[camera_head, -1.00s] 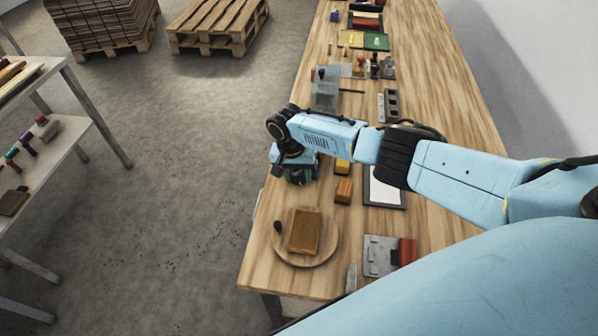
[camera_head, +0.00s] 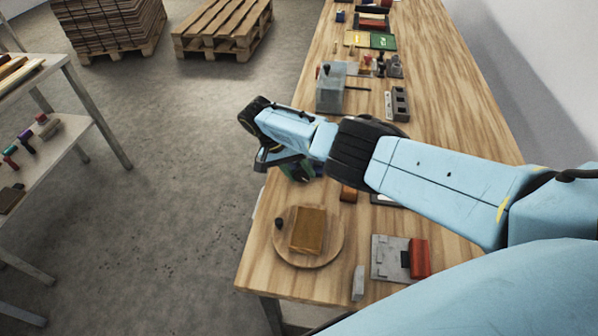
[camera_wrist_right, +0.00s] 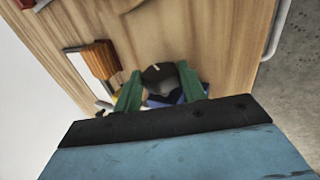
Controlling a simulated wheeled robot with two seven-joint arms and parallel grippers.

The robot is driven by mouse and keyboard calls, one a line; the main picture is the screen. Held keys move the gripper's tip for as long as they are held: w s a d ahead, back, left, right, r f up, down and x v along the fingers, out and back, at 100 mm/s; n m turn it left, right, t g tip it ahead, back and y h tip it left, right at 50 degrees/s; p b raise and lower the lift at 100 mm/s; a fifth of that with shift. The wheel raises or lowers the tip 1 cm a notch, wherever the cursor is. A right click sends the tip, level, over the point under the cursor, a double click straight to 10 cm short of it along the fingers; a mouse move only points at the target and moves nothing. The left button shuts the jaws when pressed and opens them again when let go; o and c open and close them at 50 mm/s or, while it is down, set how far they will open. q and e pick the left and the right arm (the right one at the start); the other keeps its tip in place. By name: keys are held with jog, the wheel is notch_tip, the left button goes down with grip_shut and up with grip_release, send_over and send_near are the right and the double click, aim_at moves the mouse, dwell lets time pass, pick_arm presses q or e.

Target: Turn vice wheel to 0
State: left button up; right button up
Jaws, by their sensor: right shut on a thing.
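In the right wrist view, a dark rounded wheel or knob (camera_wrist_right: 158,73) with a short pale mark sits between the green fingers of my right gripper (camera_wrist_right: 160,84). The gripper is shut on it. A blue part (camera_wrist_right: 192,88) shows just beside it, probably the vice body, mostly hidden by the fingers. In the head view my right gripper (camera_head: 294,169) is at the left edge of the wooden bench, and my arm hides the vice there. I cannot read any scale or number on the wheel. My left gripper is not in view.
A round wooden board (camera_head: 278,250) with a brown block (camera_head: 309,231) lies nearer on the bench (camera_head: 455,130). A grey plate with a red part (camera_head: 419,258) is to its right. A shelf (camera_head: 100,135) stands left across open floor.

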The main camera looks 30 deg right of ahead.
jog(key=o, duration=1)
jog(key=shift+c, duration=0.2)
jog(key=v, duration=1.3)
jog(key=shift+r+b, duration=0.2)
jog(key=shift+b, duration=0.1)
jog(key=shift+w, duration=0.1)
